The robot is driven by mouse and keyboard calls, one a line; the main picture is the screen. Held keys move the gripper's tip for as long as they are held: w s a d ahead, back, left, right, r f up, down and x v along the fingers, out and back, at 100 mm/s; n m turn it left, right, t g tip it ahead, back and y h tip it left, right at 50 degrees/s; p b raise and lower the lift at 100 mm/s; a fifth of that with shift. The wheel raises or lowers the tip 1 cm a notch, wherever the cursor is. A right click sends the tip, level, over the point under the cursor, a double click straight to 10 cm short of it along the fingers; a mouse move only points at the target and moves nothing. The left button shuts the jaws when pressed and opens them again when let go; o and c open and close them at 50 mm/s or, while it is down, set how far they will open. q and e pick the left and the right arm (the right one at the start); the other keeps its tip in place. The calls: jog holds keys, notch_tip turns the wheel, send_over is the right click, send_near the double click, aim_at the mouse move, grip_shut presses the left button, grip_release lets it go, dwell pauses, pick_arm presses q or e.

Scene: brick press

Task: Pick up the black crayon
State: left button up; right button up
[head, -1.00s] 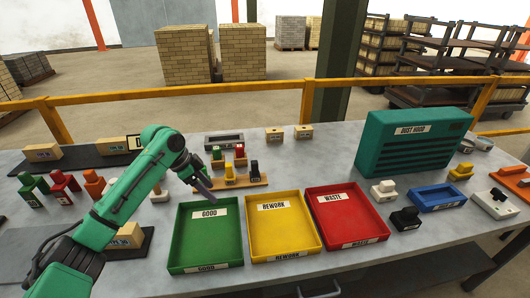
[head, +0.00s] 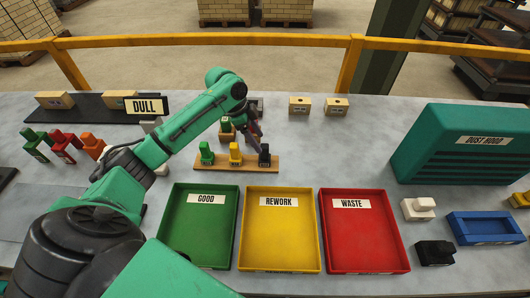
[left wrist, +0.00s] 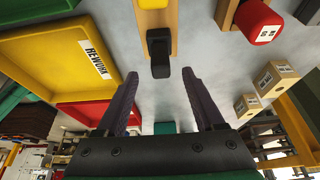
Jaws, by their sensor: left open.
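The black crayon (head: 264,156) stands at the right end of a small wooden rack (head: 222,166), beside a yellow crayon (head: 236,153) and a green one (head: 206,153). In the left wrist view the black crayon (left wrist: 158,50) is at the top middle, just beyond the fingertips. My left gripper (head: 256,143) is right by the black crayon, partly hidden behind its own arm. In the left wrist view the left gripper (left wrist: 160,84) is open, with nothing between its two dark fingers. My right gripper is not in view.
Green GOOD (head: 198,228), yellow REWORK (head: 277,255) and red WASTE (head: 363,245) trays stand in front of the rack. A second rack is partly hidden behind my arm. Two wooden blocks (head: 300,106) stand beyond. A teal dust hood (head: 470,160) is at right.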

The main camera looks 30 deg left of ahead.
aim_at(264, 146)
pick_arm(q)
jog(key=p+x, duration=0.2)
jog(key=x, duration=0.2)
jog(key=shift+w+d+f, duration=0.2)
jog(key=shift+d+f, duration=0.15)
jog(key=shift+f, duration=0.2)
grip_shut()
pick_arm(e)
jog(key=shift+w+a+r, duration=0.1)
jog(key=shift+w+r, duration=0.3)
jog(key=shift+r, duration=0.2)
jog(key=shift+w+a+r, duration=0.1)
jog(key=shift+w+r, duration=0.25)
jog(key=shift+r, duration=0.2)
